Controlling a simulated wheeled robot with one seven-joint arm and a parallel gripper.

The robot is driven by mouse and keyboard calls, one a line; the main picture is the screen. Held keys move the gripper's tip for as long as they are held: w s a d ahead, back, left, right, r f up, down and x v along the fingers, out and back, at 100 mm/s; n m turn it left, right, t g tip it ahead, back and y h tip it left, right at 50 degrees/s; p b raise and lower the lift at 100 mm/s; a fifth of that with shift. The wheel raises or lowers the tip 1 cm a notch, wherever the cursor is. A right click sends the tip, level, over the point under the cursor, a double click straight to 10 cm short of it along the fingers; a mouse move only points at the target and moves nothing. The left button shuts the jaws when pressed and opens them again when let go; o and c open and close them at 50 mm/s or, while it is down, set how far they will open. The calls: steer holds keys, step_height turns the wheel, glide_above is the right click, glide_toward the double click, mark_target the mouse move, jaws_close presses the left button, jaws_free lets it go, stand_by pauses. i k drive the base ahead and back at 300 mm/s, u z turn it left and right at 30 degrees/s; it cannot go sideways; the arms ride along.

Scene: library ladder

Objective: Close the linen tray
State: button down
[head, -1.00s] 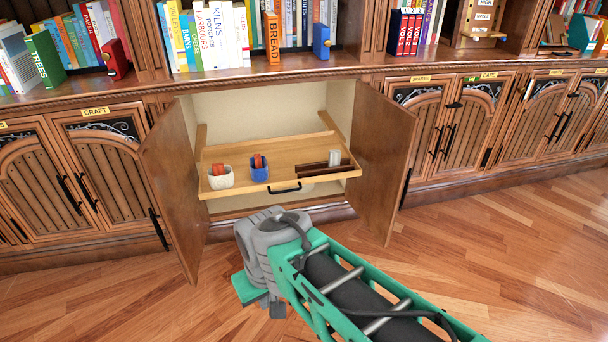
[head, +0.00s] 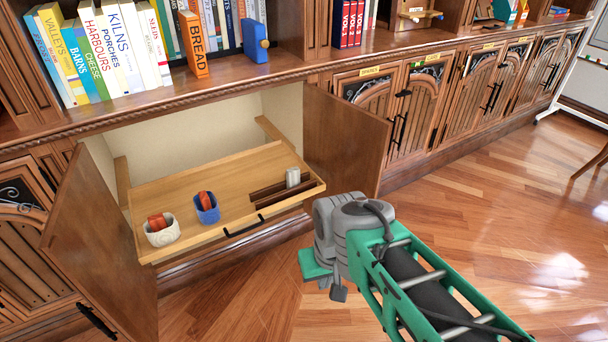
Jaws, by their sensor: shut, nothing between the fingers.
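The linen tray (head: 187,187) is a light wooden pull-out tray, drawn out of an open cabinet below the bookshelf. It has a black handle (head: 244,227) on its front edge. On it stand a white pot (head: 162,236) and a blue pot (head: 207,214), each with a reddish-brown thing inside. Dark strips (head: 279,188) and a whitish cylinder (head: 293,177) lie at its right. My gripper (head: 325,283) is low over the floor, to the right of and below the handle, apart from the tray. Its fingers are partly hidden; it appears shut and empty.
The left cabinet door (head: 98,235) and right cabinet door (head: 347,138) stand open either side of the tray. Shut cabinets (head: 398,100) continue to the right. Books fill the shelf above. The wooden floor (head: 480,220) is clear at the right.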

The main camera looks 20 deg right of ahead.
mark_target(248, 185)
steer(key=z, duration=0.05)
steer(key=i, duration=0.8)
steer(key=u, duration=0.7)
steer(key=i, duration=0.35)
steer(key=u, duration=0.4)
